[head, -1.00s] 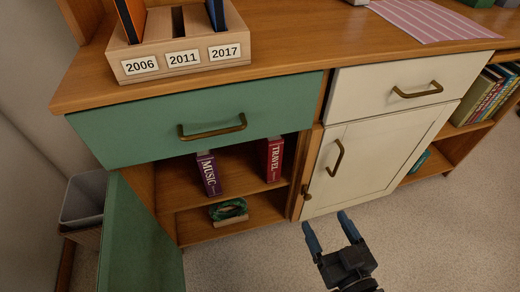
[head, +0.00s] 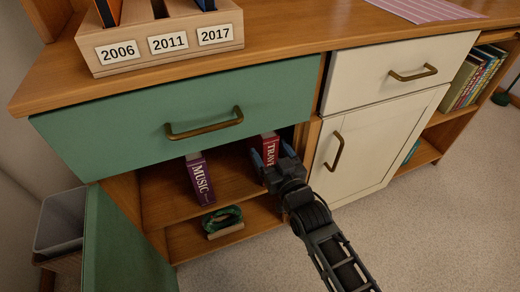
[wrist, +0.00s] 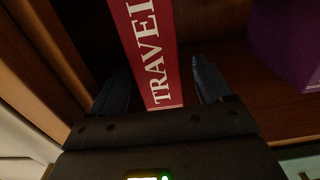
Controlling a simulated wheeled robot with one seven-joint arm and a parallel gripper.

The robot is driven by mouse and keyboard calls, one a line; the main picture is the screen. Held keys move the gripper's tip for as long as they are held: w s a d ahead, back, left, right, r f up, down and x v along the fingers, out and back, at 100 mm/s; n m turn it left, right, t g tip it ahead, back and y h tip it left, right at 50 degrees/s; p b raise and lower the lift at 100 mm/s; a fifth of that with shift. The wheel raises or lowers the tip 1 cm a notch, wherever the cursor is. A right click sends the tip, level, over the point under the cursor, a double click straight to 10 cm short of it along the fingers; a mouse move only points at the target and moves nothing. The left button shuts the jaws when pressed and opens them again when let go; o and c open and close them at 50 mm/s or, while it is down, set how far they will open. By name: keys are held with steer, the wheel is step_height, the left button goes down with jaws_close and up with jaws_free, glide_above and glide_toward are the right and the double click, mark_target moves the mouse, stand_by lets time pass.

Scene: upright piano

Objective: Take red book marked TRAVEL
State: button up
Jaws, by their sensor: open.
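The red book marked TRAVEL (head: 269,148) stands upright on the upper shelf of the open cabinet, near its right side wall. My gripper (head: 269,164) is open at the front of this book and hides its lower part in the head view. In the wrist view, the red spine with white TRAVEL lettering (wrist: 150,50) runs down between the two blue fingers of my gripper (wrist: 160,90). One finger is on each side of the spine, with dark gaps between. I cannot tell how deep the fingers reach along the book.
A purple MUSIC book (head: 200,180) stands left on the same shelf. A green coiled item (head: 222,218) lies on the shelf below. The green drawer (head: 190,110) juts out above, and the green door (head: 120,245) hangs open at left. A white cabinet door (head: 365,150) is at right.

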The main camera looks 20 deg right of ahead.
steer(key=shift+w+d+r, duration=0.1)
steer(key=shift+w+r, duration=0.15)
steer(key=shift+w, duration=0.65)
steer(key=shift+w+d+r, duration=0.1)
steer(key=shift+w+r, duration=0.1)
steer(key=shift+w, duration=0.7)
steer(key=shift+w+a+f, duration=0.1)
steer(key=shift+w+a, duration=0.05)
steer(key=shift+w, duration=0.9)
jaws_close()
